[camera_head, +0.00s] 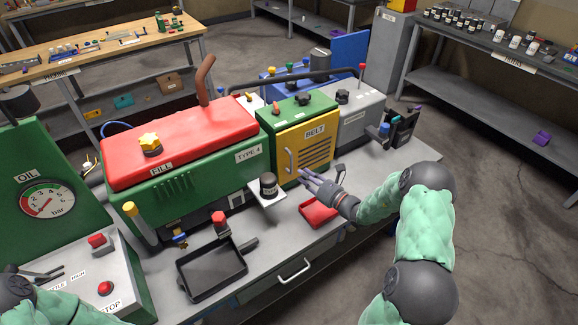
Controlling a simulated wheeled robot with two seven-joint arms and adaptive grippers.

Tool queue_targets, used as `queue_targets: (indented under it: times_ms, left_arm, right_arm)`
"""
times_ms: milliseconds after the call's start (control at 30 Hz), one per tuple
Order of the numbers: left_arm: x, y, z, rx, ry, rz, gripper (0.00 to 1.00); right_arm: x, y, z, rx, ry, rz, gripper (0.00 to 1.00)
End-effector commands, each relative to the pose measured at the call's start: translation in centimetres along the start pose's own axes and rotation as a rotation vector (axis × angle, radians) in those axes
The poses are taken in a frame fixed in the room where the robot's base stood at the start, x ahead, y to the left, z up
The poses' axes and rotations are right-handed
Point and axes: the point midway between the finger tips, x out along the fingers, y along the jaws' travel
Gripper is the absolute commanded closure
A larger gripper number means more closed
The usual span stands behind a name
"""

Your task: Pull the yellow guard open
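The yellow guard (318,143), labelled BELT, is a louvred panel on the front of a green housing. It appears closed, flush with the housing. Its upright handle (289,161) is at the panel's left side. My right gripper (306,178) is just in front of the guard's lower edge, slightly right of and below the handle.
A dark jar (268,185) stands on a small white ledge below the guard. A red tray (319,211) lies under my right wrist. A black tray (212,274) sits on the bench's front left. The red-topped green machine (180,140) adjoins the housing's left side.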

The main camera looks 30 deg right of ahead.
Motion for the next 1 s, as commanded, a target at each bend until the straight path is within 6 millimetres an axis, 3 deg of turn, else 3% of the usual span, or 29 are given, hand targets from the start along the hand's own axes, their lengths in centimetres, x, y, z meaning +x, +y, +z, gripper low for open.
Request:
queue_targets:
  times_ms: [200,400,833,867,967,1000]
  left_arm:
    - [1.0,-0.4,-0.1,0.000,0.001,0.000,0.46]
    - [1.5,-0.5,-0.1,0.000,0.001,0.000,0.46]
    - [1.6,-0.6,-0.1,0.000,0.001,0.000,0.46]
    - [1.6,-0.6,-0.1,0.000,0.001,0.000,0.46]
    - [1.6,-0.6,-0.1,0.000,0.001,0.000,0.46]
    - [1.6,-0.6,-0.1,0.000,0.001,0.000,0.46]
  right_arm:
    - [4.1,0.1,-0.2,-0.001,-0.001,0.004,0.71]
    - [6.5,0.1,-0.1,-0.001,0.000,0.002,0.71]
    - [7.5,0.1,0.0,0.000,0.001,0.001,0.71]
    - [7.5,0.1,0.0,0.000,0.001,0.001,0.73]
    - [7.5,0.0,0.0,0.000,0.001,0.001,1.00]
    - [7.5,0.0,0.0,0.000,0.001,0.001,1.00]
